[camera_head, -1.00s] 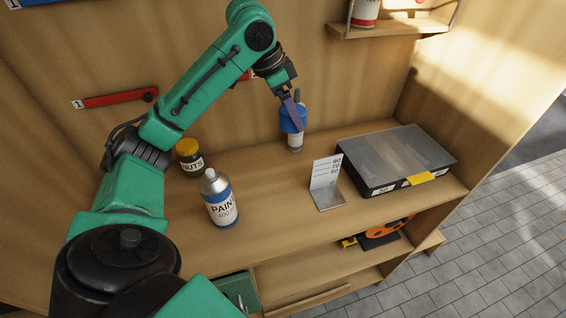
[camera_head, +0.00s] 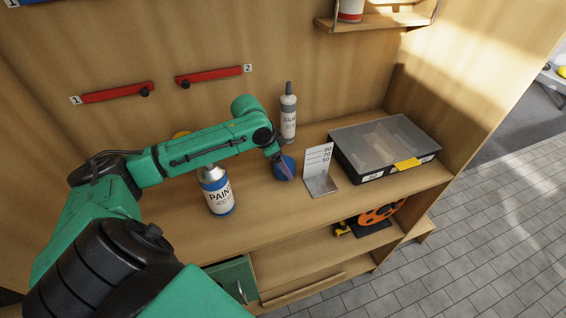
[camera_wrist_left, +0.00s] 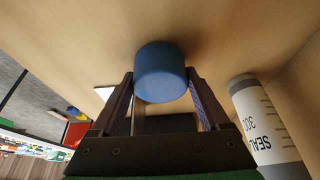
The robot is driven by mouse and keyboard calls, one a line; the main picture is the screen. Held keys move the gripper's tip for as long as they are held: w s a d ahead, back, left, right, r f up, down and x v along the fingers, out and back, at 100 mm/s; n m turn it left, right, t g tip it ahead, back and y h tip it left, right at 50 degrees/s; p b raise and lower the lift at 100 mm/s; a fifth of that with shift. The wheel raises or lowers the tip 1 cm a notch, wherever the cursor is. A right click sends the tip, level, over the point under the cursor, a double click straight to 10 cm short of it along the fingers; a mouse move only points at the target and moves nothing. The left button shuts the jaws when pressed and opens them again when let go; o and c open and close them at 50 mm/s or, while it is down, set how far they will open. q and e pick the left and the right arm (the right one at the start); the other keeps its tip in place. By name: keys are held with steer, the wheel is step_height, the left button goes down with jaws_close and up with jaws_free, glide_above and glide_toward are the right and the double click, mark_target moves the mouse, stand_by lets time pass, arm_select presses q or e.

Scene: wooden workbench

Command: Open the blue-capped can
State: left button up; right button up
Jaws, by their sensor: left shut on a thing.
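The paint can (camera_head: 217,192) stands upright on the bench, with a white and blue label and a bare grey metal top with no blue cap on it. My left gripper (camera_head: 286,175) is shut on a blue cap (camera_head: 284,163), to the right of the can and low at the bench top. In the left wrist view the blue cap (camera_wrist_left: 161,72) sits between the two fingers (camera_wrist_left: 162,90), close to the wooden surface. I cannot tell whether it touches the bench. My right gripper is not in view.
A sealant bottle (camera_head: 288,118) stands behind the cap. A white sign (camera_head: 318,160) and a lidded grey case (camera_head: 385,148) are to the right. A yellow-lidded jar (camera_head: 180,134) is mostly hidden behind my arm. Red rails (camera_head: 118,92) hang on the back wall.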

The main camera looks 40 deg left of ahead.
mark_target(274, 164)
arm_select(q)
steer(key=o, duration=1.4)
steer(key=shift+w+a+f, duration=0.1)
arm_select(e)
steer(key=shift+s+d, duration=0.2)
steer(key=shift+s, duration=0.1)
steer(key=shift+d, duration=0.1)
arm_select(q)
steer(key=shift+r, duration=0.25)
steer(key=b+v, duration=0.1)
steer(key=v, duration=0.5)
steer(key=shift+a, duration=0.2)
steer(key=b+v, duration=0.1)
steer(key=v, duration=0.1)
steer(key=b+v, duration=0.3)
steer(key=shift+d+r, duration=0.2)
steer(key=shift+r, duration=0.15)
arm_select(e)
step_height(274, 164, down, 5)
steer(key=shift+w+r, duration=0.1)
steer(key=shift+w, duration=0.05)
